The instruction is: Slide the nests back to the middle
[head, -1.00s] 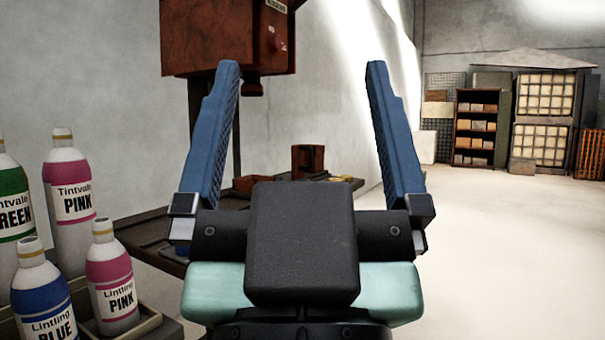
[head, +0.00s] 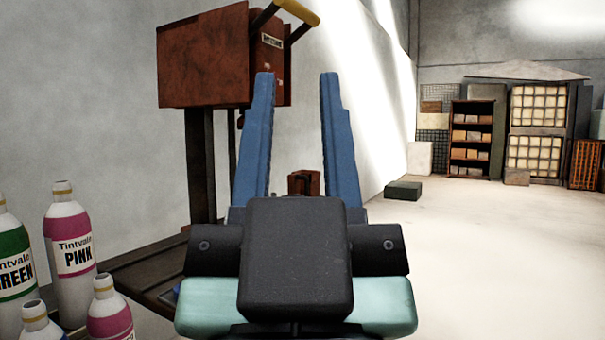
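My gripper (head: 297,76) points away from me in the middle of the head view. Its two blue fingers are apart, and nothing shows between their tips. I cannot make out any nests. Behind the gripper on the left stands a dark red machine (head: 205,62) on dark posts, with a yellow-ended lever (head: 298,12) at its top right. A dark bench (head: 150,262) is below it, partly hidden by my gripper. A small reddish-brown block (head: 305,182) shows between the fingers, farther off.
Bottles stand at the lower left: a green Tintvale (head: 14,262), a pink Tintvale (head: 72,250), and two cut off by the frame edge. Brown shelves (head: 471,138) and a pale gridded rack (head: 538,125) stand at the back right. A dark green box (head: 403,190) lies on open floor.

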